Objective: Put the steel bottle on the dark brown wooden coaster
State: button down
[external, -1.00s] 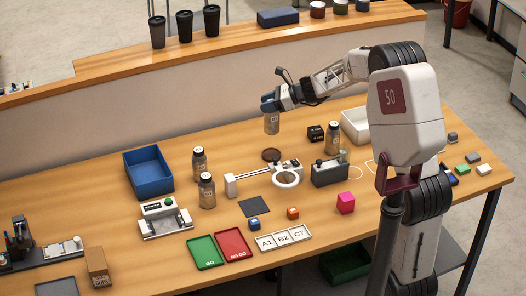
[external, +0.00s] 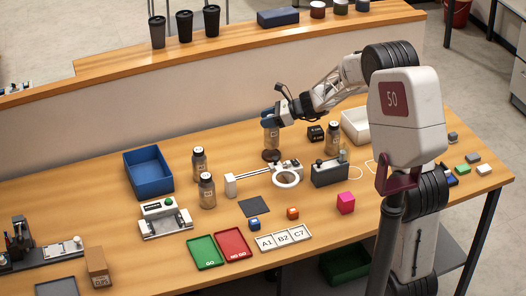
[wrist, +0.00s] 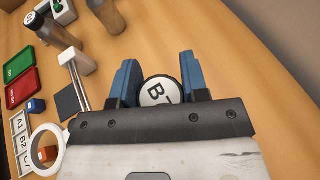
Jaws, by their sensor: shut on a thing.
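My gripper (external: 270,113) is shut on a steel bottle (external: 271,137) and holds it upright by its upper part. In the wrist view the blue fingers (wrist: 158,66) stand on either side of the bottle's white lid (wrist: 156,92), which bears a letter B. The dark brown round coaster (external: 271,156) lies on the table directly under the bottle, its rim showing around the base. I cannot tell whether the base touches the coaster. The coaster is hidden in the wrist view.
Similar bottles stand at the left (external: 199,164), nearer the front (external: 207,191) and to the right (external: 332,138). A ring magnifier (external: 286,179) lies just in front of the coaster. A black block (external: 315,133) is to the right. Table left of the coaster is clear.

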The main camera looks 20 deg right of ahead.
jog(key=shift+f, duration=1.65)
jog(key=c, duration=0.6)
grip_release()
jog(key=shift+v, duration=6.05)
